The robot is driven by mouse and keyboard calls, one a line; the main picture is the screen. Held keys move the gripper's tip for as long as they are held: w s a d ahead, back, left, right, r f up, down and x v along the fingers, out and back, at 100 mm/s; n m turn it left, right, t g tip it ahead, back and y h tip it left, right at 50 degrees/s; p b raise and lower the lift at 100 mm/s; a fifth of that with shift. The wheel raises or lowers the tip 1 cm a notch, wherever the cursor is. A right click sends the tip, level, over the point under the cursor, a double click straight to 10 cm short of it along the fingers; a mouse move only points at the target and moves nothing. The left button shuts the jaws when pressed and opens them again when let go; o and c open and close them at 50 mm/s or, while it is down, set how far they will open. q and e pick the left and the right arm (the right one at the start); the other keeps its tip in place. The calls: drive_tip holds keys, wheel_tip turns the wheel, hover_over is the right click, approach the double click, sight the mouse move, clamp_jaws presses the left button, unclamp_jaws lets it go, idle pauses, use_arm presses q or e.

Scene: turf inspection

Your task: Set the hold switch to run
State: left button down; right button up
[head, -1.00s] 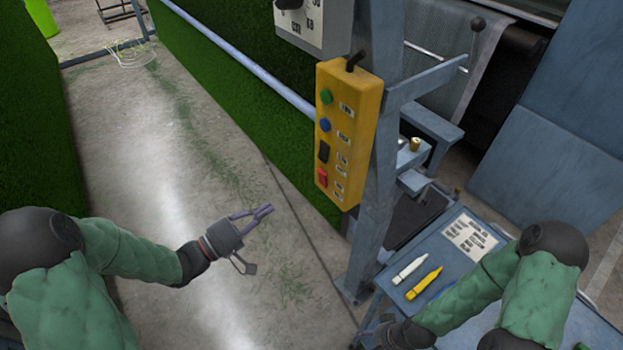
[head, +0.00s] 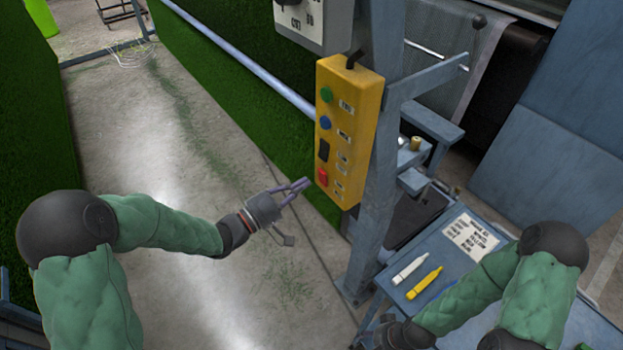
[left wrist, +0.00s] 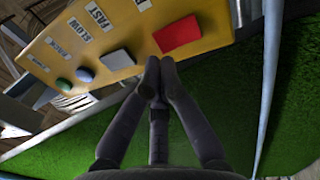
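A yellow control box (head: 352,135) hangs on a grey-blue post, with a green button (head: 327,95), a blue button (head: 326,122), a black rocker (head: 323,151) and a red switch (head: 322,177) in a column. The labels beside the red switch are unreadable, so I cannot tell which control is the hold switch. My left gripper (head: 304,184) is just left of the box's lower end. In the left wrist view its fingertips (left wrist: 158,72) are together and empty, just below the red switch (left wrist: 179,34).
A blue table (head: 440,262) at the lower right holds a white marker (head: 410,270), a yellow marker (head: 425,284) and a printed sheet (head: 470,237). A dial panel (head: 305,22) sits above the box. A pale rail (head: 245,62) runs along the green turf.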

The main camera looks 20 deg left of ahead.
sight(321, 173)
use_arm(q)
drive_tip(key=shift+x, duration=1.8)
use_arm(e)
drive_tip(key=shift+f, duration=0.15)
use_arm(q)
drive_tip(key=shift+w+d+r+p, duration=0.25)
drive_tip(key=shift+r+p, duration=0.15)
drive_tip(key=shift+p, duration=0.8)
drive_tip(key=shift+f+b, duration=0.3)
drive_tip(key=shift+b, duration=0.1)
use_arm(e)
drive_tip(key=shift+r, duration=0.9)
